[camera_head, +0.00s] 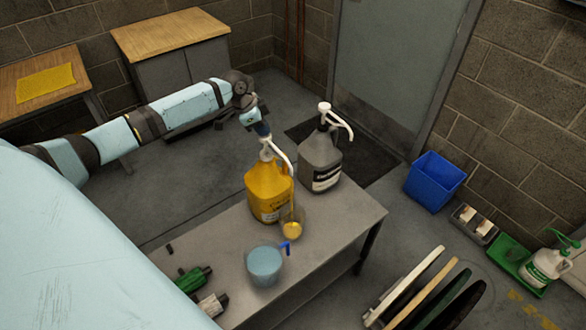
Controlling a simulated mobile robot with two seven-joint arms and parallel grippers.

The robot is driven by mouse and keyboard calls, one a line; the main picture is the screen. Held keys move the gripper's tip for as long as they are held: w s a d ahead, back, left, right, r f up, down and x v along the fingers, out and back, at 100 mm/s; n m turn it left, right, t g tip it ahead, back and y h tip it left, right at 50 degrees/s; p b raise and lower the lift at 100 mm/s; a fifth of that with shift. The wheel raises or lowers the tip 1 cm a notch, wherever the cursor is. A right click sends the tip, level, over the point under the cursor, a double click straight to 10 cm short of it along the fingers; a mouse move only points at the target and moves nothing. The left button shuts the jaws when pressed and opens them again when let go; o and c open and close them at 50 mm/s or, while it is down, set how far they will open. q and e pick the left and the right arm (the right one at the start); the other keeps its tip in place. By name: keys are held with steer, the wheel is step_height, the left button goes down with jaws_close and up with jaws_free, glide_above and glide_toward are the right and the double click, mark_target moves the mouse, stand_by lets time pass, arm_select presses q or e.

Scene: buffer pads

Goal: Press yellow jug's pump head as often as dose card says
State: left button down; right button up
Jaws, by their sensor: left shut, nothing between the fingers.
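A clear cup (292,229) with yellow liquid stands below the spout. My left gripper (263,130) is shut and empty, pointing down right over the pump head; I cannot tell whether it touches it. I cannot make out a dose card. My right gripper is not in view.
A grey jug (320,157) with a white pump stands behind the yellow jug. A blue bin (433,181) stands on the floor right. The bench's right end is clear.

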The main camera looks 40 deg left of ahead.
arm_select(q)
steer(key=shift+f+b, duration=0.45)
steer(key=shift+f, duration=1)
steer(key=shift+s+r, duration=0.1)
step_height(320, 180, up, 5)
steer(key=p, duration=0.4)
steer(key=shift+f+p, duration=0.2)
steer(key=shift+p, duration=0.1)
steer(key=shift+f, duration=0.15)
